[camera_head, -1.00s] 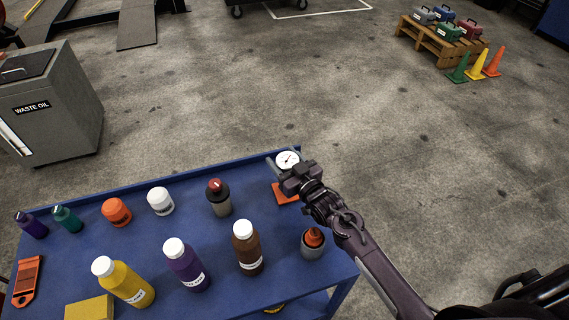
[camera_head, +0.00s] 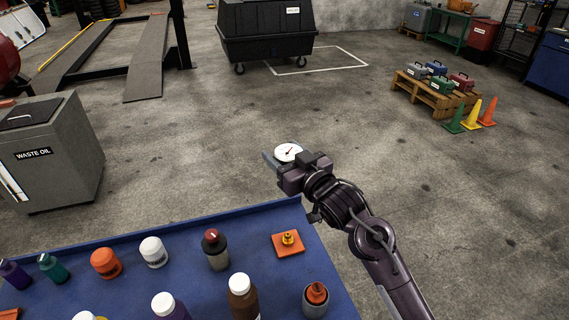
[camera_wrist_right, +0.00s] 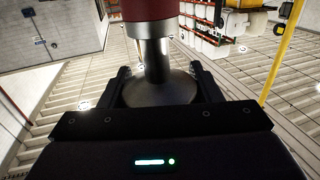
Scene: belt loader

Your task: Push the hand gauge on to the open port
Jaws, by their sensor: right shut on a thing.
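The hand gauge (camera_head: 288,152) has a round white dial and is in my right gripper (camera_head: 284,170), which is shut on it. They appear up and beyond the back right corner of the blue table in the head view. In the right wrist view, a dark flared part with a silver stem (camera_wrist_right: 158,62) and a red section sits between the fingers (camera_wrist_right: 165,92). A brass fitting (camera_head: 288,238) stands uncovered on an orange plate (camera_head: 290,250) on the table, apart from the gauge. It looks like the open port. My left gripper is not in view.
The blue table (camera_head: 262,270) holds several bottles and jars. A dark red-topped bottle (camera_head: 216,252) stands left of the plate, and a grey cup with an orange cone (camera_head: 315,298) stands nearer. A waste oil bin (camera_head: 50,150) stands at left.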

